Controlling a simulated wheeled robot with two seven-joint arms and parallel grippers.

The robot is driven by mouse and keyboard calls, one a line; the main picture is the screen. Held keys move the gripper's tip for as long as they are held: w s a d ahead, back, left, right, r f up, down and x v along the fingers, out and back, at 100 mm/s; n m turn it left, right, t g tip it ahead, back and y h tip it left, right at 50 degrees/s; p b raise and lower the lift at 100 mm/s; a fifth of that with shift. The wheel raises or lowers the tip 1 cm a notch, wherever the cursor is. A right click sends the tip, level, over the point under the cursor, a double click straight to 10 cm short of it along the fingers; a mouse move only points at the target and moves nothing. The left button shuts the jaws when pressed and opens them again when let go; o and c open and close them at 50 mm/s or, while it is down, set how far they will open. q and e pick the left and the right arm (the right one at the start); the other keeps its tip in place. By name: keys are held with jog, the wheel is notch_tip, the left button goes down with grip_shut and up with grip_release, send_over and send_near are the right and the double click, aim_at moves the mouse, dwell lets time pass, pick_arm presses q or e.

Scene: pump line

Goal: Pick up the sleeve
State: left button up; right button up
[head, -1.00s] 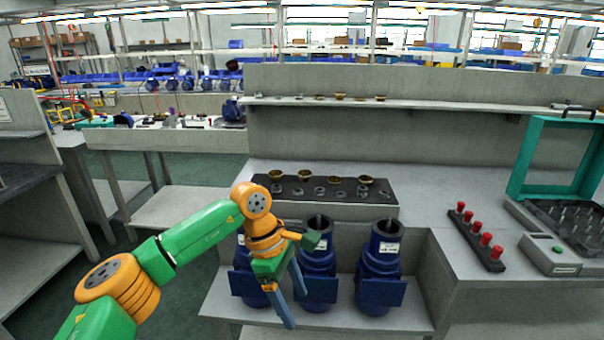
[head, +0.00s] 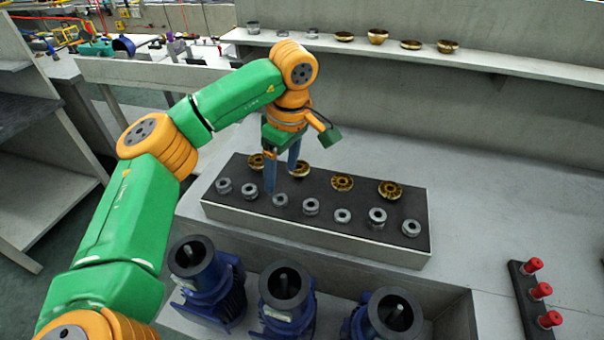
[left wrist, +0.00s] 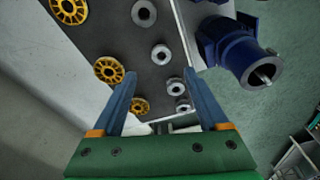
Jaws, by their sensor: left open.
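Several small grey metal sleeves (head: 342,215) stand in a row along the front of a black-topped block (head: 330,252). My left gripper (head: 281,178) is open and empty over the left part of the block, its fingers pointing down. One sleeve (head: 280,200) is close to its front fingertip in the head view. In the left wrist view, a sleeve (left wrist: 175,87) shows between the open fingers (left wrist: 160,78), with other sleeves (left wrist: 161,54) beyond. I cannot tell the height of the fingertips above the block. My right gripper is out of view.
Brass wheels (head: 342,183) lie in a row behind the sleeves. Blue pump bodies (head: 287,297) stand below, in front of the block. A shelf (head: 500,66) with brass and grey parts is at the back. Red-capped pegs (head: 541,290) stand at right.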

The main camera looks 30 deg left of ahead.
aim_at(280, 202)
pick_arm(q)
jog(key=shift+f, duration=0.2)
jog(key=f, duration=0.1)
jog(key=s+f+p, duration=0.1)
jog(key=f, duration=0.1)
jog(key=shift+f+p, duration=0.25)
jog(key=shift+p, duration=0.05)
jog(key=shift+w+a+f, duration=0.1)
jog(key=shift+w+f, duration=0.05)
jog(key=shift+f, duration=0.5)
jog(key=shift+w+a+f, duration=0.1)
jog(key=shift+f, duration=0.5)
jog(key=shift+w+f, duration=0.1)
jog(key=shift+w, duration=0.05)
jog(key=c, duration=0.7)
grip_shut()
